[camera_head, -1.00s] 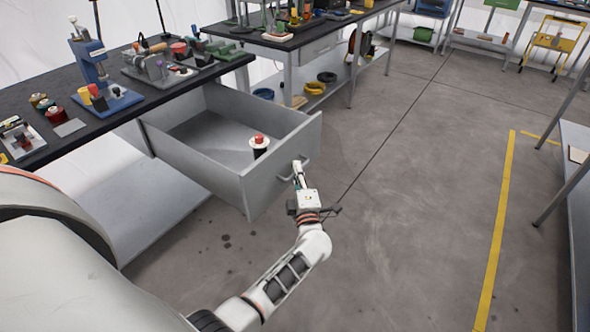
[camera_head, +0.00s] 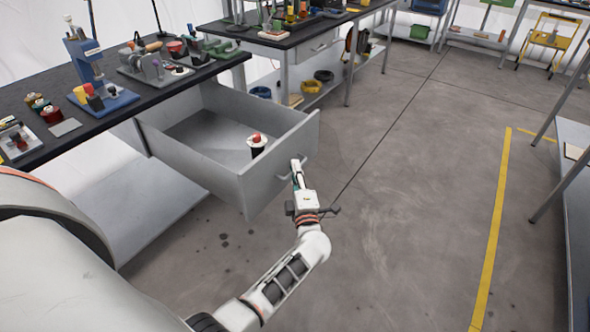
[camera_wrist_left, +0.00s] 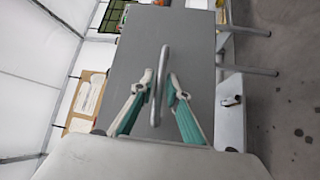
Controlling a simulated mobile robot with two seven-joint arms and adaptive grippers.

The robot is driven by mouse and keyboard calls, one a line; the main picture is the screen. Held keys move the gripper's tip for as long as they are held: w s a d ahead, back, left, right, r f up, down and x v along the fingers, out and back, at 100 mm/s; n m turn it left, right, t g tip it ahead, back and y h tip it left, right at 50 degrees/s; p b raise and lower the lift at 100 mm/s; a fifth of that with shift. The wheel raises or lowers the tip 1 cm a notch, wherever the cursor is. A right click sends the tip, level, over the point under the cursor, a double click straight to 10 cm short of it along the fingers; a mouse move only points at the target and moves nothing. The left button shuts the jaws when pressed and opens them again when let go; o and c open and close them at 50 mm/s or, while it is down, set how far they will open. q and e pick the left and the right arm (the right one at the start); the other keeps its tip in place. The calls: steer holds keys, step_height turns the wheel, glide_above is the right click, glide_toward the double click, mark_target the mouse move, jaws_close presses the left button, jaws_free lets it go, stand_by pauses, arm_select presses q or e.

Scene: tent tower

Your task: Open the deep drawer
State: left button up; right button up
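The deep grey drawer (camera_head: 285,172) under the left workbench stands pulled far out, with its inside showing. A dark item with a red top (camera_head: 257,144) stands inside it near the front. My left gripper (camera_head: 297,172) is at the handle (camera_head: 307,172) on the drawer front. In the left wrist view, the handle bar (camera_wrist_left: 161,85) passes between the two fingertips (camera_wrist_left: 161,78). Narrow gaps seem to show on both sides of the bar, so the fingers look open around it. My right gripper is not in view.
The dark workbench top (camera_head: 30,92) above the drawer carries a blue press and several small tools. A second bench (camera_head: 285,42) stands behind, with items on its lower shelf. The floor (camera_head: 410,180) right of the drawer is clear, up to a grey table (camera_head: 575,215) at the right edge.

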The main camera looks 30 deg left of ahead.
arm_select(q)
steer(key=v, duration=1.1)
steer(key=shift+s, duration=0.15)
steer(key=shift+d+f, duration=0.1)
steer(key=shift+d, duration=0.05)
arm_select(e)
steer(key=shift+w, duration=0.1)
arm_select(q)
steer(key=s+d+f+m+t+h+p, duration=0.25)
steer(key=s+d+m+h, duration=0.7)
steer(key=m+h, duration=0.75)
steer(key=s+f+m+g+y+p, duration=0.1)
steer(key=s+f+m+g, duration=0.2)
steer(key=s+m, duration=0.3)
steer(key=s+a+f+m+g+y+p, duration=0.1)
steer(key=s+f+m+g, duration=0.2)
steer(key=s, duration=0.6)
step_height(320, 180, down, 3)
steer(key=m, duration=0.2)
steer(key=shift+s+r+m+g, duration=0.15)
steer(key=shift+r+m+g, duration=0.05)
steer(key=shift+m+g, duration=0.2)
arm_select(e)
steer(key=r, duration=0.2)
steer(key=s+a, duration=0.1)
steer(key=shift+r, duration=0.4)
